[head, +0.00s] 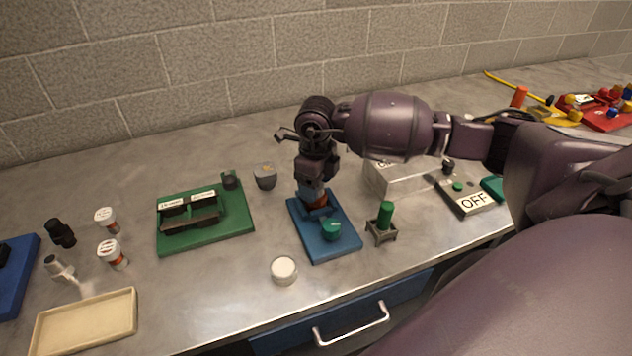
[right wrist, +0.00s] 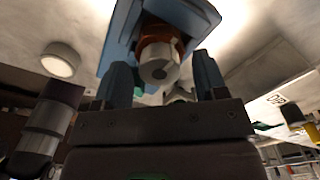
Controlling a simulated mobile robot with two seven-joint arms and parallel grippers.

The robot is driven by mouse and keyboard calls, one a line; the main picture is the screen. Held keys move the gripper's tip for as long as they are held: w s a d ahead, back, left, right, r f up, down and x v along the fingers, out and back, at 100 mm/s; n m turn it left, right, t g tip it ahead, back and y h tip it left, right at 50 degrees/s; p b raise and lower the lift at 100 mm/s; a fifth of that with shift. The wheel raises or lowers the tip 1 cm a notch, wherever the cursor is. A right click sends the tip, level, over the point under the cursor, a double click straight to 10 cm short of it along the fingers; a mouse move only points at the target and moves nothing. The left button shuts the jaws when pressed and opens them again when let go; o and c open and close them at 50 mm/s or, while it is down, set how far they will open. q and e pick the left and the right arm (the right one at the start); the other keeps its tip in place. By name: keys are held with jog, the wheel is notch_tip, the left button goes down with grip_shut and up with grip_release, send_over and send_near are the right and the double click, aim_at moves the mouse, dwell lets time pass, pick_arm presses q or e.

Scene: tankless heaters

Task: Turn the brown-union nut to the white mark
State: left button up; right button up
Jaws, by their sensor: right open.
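The brown-union nut (head: 317,199) shows as a small red-brown patch above the blue board (head: 343,245), mostly hidden by my right gripper (head: 315,190). In the right wrist view the nut (right wrist: 162,34) is an orange-brown ring behind a grey round end piece (right wrist: 159,68), in front of the blue board (right wrist: 122,32). My right gripper's two blue fingers (right wrist: 162,68) are open, one on each side of the grey end piece, with gaps visible. I cannot tell whether they touch the nut. I cannot make out a white mark. My left gripper is not in view.
A green knob (head: 331,229) sits on the blue board's front part. A green peg in a stand (head: 383,221) is close on the right, a white round cap (head: 284,270) in front, a green board (head: 236,224) on the left. A box (head: 403,180) stands behind right.

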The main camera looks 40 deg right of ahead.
jog(key=shift+r, duration=0.25)
notch_tip(320, 180, up, 10)
jog(key=shift+r, duration=0.15)
dwell(0.7)
